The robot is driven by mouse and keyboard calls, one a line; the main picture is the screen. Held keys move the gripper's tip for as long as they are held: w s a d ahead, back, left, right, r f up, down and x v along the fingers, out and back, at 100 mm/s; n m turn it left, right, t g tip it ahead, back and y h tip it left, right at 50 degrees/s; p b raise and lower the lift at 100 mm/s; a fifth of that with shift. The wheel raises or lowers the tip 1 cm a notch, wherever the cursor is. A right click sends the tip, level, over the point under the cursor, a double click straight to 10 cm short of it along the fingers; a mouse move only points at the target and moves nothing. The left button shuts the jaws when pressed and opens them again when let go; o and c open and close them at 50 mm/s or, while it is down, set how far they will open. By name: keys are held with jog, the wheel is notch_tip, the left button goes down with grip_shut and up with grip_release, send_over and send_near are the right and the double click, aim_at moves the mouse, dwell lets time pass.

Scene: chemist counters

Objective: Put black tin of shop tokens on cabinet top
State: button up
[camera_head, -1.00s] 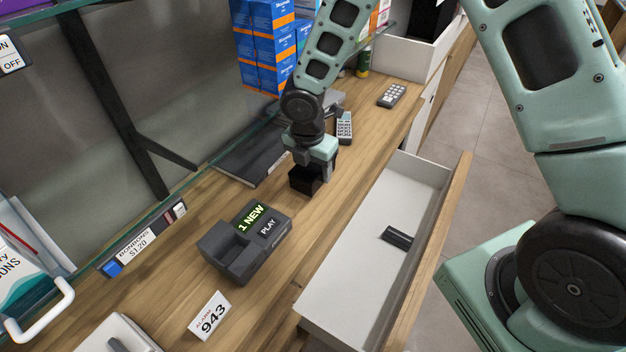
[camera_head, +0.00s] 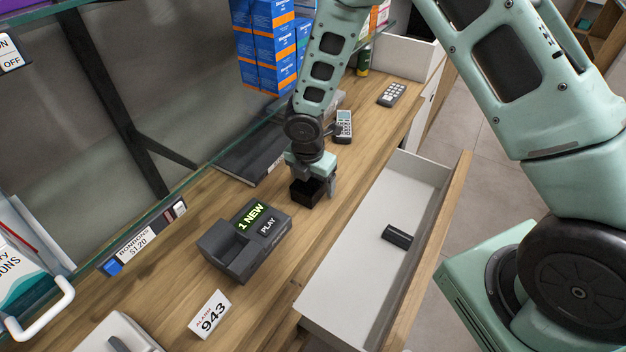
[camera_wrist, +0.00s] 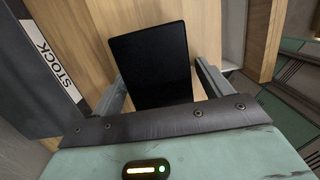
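In the wrist view the tin (camera_wrist: 152,62) shows as a flat black rectangle over wood. My gripper (camera_head: 314,186) points down at the tin. Its fingers (camera_wrist: 160,90) stand on either side, with a visible gap at the right finger, so it looks open. The tin's underside is hidden, so its contact with the wood is not clearly seen.
The answering machine (camera_head: 243,243), a dark flat case (camera_head: 252,158), a phone handset (camera_head: 344,126) and a remote (camera_head: 391,95) lie around. A glass shelf edge runs along the left.

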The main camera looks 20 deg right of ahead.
aim_at(309, 181)
jog(key=r, duration=0.3)
jog(key=a+r, duration=0.1)
jog(key=r, duration=0.3)
jog(key=s+r, duration=0.1)
jog(key=r, duration=0.3)
jog(key=shift+a, duration=0.15)
jog(key=s+a+r+m, duration=0.1)
jog(key=s+r+m, duration=0.3)
jog(key=s, duration=0.4)
jog(key=s+a+r+m+y, duration=0.1)
jog(key=s+a+r+m, duration=0.1)
jog(key=s+m, duration=0.5)
jog(key=s+a+r+m+g+y, duration=0.1)
jog(key=s+r+m, duration=0.4)
jog(key=s, duration=0.6)
jog(key=shift+a+r+m, duration=0.35)
jog(key=shift+a+m, duration=0.15)
jog(key=shift+m, duration=0.2)
